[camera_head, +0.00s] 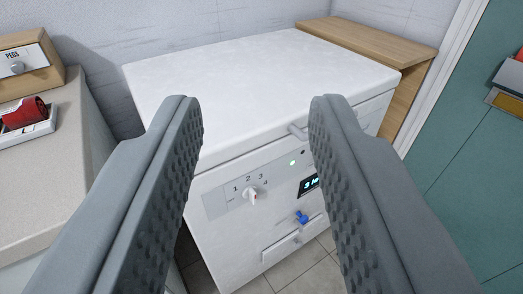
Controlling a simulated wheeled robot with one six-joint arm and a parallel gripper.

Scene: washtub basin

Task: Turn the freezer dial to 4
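The white chest freezer (255,87) stands ahead with its lid down. Its front panel carries a white dial (251,196) with the numbers 1, 2, 3 and 4 printed around it. The dial's pointer setting is too small to tell. My gripper (257,105) is open and empty, its two dark grey fingers wide apart. The dial shows in the gap between the fingers, farther off and not touched. Right of the dial are a lit green light (292,163) and a small dark display (309,184) with bright characters, partly hidden by the right finger.
A blue knob (301,216) and a drawer-like white flap (281,246) are low on the front. A counter (50,190) with a wooden box and a red object is at left; a wooden cabinet (385,50) and teal door (465,150) at right.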

